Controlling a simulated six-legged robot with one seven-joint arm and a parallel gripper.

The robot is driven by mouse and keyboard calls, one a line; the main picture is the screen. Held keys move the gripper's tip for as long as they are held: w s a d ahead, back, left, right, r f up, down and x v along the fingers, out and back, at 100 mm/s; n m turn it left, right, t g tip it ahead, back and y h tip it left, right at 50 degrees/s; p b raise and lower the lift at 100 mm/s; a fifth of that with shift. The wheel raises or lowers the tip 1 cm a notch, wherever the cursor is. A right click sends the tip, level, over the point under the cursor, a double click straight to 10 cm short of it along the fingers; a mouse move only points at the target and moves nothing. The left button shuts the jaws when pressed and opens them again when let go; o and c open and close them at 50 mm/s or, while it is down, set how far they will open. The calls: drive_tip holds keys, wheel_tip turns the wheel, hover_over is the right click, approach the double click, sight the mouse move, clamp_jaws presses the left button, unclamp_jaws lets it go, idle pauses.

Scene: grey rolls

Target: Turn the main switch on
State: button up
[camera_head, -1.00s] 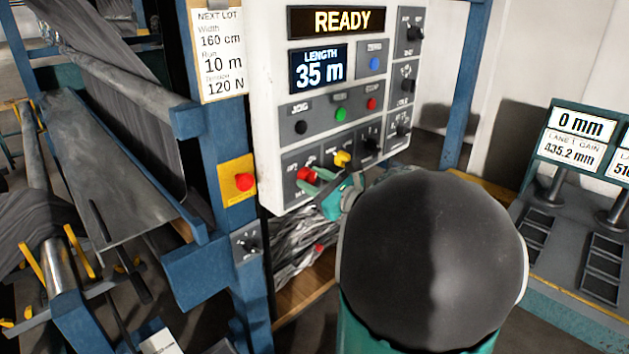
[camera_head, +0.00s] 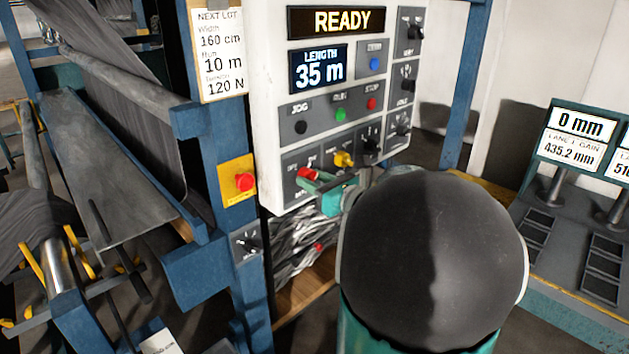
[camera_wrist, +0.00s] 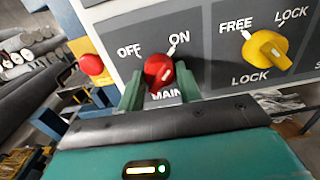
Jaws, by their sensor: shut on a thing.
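The main switch is a red round knob (camera_wrist: 158,72) on the grey panel, with OFF at its upper left, ON at its upper right and MAIN below. A pale mark on its face slants up toward the right, toward the ON side. My gripper (camera_wrist: 158,88) has one green finger on each side of the knob and is shut on it. In the head view the red knob (camera_head: 307,174) shows at the panel's lower left, with my gripper (camera_head: 325,184) at it. My dark, round arm link hides part of the panel's lower right surroundings.
A yellow FREE/LOCK knob (camera_wrist: 267,50) sits just right of the main switch. A red button on a yellow plate (camera_head: 244,182) is on the blue post to the left. The display (camera_head: 335,21) reads READY. Loose grey material (camera_head: 305,245) lies below the panel.

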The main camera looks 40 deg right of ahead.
drive_tip(key=o, duration=1)
drive_tip(key=shift+s, duration=0.1)
drive_tip(key=s, duration=1.3)
drive_tip(key=shift+s+d, duration=0.2)
drive_tip(key=shift+s, duration=0.15)
drive_tip(key=shift+w+a, duration=0.1)
